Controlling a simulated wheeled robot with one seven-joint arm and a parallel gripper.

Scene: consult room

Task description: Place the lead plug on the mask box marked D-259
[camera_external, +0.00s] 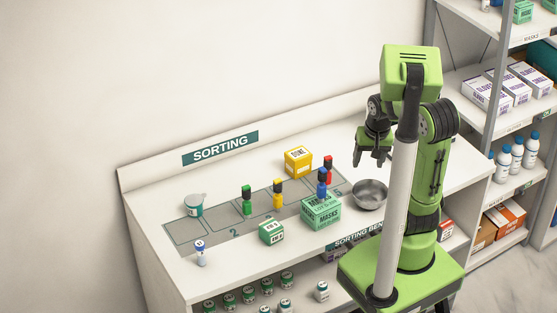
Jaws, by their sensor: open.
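A green and white mask box (321,213) stands on the sorting bench, right of the middle. It has a printed lot marking that is too small for me to read surely. A blue lead plug (322,185) with a dark top stands upright and appears to rest on the box. Similar plugs stand upright nearby: green (247,200), yellow (278,196) and red (328,168). The red one is partly hidden by the blue one. My gripper (370,162) is open and empty, pointing down above and right of the box, clear of the plugs.
A metal bowl (369,194) sits below my gripper. A yellow box (298,162), a small green and white box (271,232), a lidded cup (195,205) and a blue-capped vial (201,252) stand on the bench. Shelves (485,75) rise at right. The bench's left front is mostly clear.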

